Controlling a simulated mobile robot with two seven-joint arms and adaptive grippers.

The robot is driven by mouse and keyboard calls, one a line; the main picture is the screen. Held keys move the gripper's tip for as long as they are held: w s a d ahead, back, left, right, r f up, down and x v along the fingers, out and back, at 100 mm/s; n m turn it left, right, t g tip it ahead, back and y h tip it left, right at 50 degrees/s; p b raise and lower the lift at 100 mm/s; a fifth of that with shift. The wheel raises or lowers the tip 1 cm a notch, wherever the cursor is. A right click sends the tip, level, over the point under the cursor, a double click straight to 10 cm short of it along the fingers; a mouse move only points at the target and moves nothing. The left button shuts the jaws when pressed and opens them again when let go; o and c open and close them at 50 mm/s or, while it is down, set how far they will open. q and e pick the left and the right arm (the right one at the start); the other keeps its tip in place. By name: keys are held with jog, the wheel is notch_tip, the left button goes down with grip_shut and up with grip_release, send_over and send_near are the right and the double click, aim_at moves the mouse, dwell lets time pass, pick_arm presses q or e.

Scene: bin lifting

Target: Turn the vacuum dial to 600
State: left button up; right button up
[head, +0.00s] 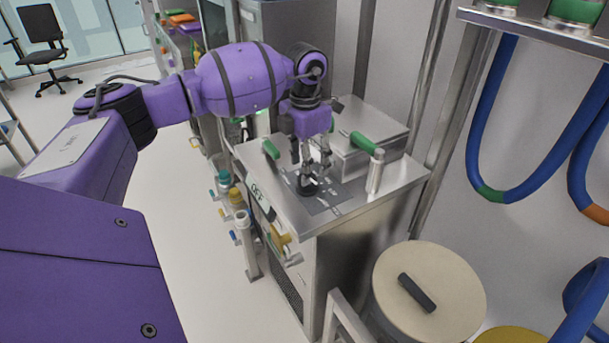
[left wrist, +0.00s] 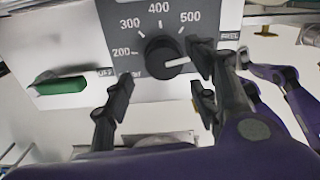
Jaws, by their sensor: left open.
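The vacuum dial is a round black knob (head: 307,188) on a grey panel on top of the steel cabinet. In the left wrist view the dial (left wrist: 161,56) has a white pointer line aimed right, slightly upward. The marks 200, 300, 400 and 500 (left wrist: 190,16) run around it; the spot right of the pointer is hidden by a dark finger. My left gripper (head: 312,170) is open above the dial. In the left wrist view its dark fingers (left wrist: 163,76) stand on either side of the knob; whether they touch it I cannot tell.
Green-handled levers (head: 271,149) stand on the cabinet top (head: 340,215) near the dial, and a raised steel box (head: 370,130) is behind. Colored valves (head: 236,198) line the left side. A round-lidded drum (head: 430,292) stands in front, and blue hoses (head: 540,170) hang at right.

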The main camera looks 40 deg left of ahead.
pick_arm(q)
notch_tip(320, 180, up, 7)
dwell(0.3)
jog(key=shift+f, duration=0.1)
